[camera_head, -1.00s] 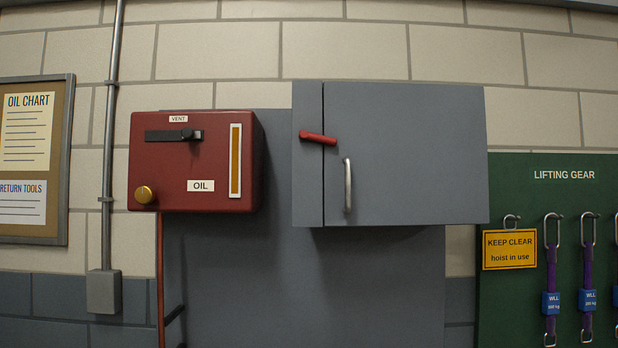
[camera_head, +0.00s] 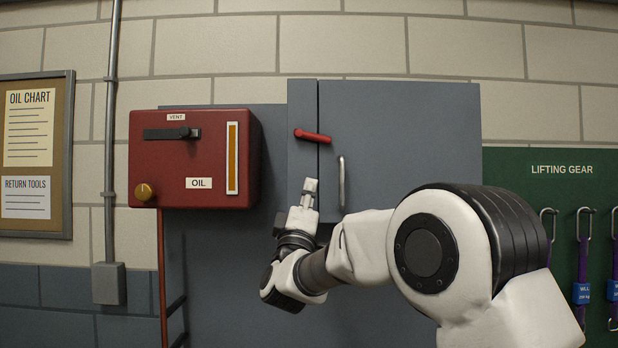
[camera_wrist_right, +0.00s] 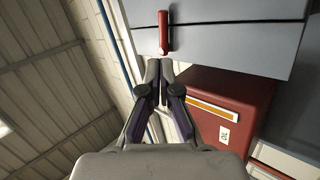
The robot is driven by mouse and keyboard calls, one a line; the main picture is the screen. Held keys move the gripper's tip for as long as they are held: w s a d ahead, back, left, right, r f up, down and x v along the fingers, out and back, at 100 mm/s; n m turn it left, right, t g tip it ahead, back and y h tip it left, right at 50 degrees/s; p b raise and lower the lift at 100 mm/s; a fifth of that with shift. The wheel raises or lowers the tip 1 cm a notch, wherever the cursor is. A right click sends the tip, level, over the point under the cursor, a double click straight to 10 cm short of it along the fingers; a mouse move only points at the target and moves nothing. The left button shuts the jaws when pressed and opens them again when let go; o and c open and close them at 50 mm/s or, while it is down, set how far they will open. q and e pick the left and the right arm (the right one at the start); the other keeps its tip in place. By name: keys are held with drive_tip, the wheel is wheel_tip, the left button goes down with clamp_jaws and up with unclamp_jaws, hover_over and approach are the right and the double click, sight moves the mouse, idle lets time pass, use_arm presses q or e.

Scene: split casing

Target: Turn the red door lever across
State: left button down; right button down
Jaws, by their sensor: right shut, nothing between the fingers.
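The red door lever (camera_head: 312,136) lies nearly level across the seam between a narrow grey side panel (camera_head: 302,170) and the grey cabinet door (camera_head: 400,140). It tilts slightly down to the right. In the right wrist view the lever (camera_wrist_right: 164,34) stands just beyond my fingertips. My right gripper (camera_head: 310,184) is below the lever, pointing up, with a gap between them. It also shows in the right wrist view (camera_wrist_right: 159,64), with its fingers together and empty. My left gripper is not in either view.
A silver door handle (camera_head: 342,182) stands close right of my right gripper. A red oil box (camera_head: 190,182) with a black vent lever (camera_head: 172,133) and brass knob (camera_head: 144,191) juts out to the left. A green lifting-gear board (camera_head: 530,180) is at the right.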

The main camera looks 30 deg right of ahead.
drive_tip(key=p, duration=0.9)
approach(321, 140)
drive_tip(key=x, duration=0.6)
drive_tip(key=shift+d+r, duration=0.1)
drive_tip(key=shift+r, duration=0.15)
drive_tip(key=shift+w+d, duration=0.25)
drive_tip(key=shift+w, duration=0.25)
drive_tip(key=shift+s+r, duration=0.1)
drive_tip(key=shift+s, duration=0.05)
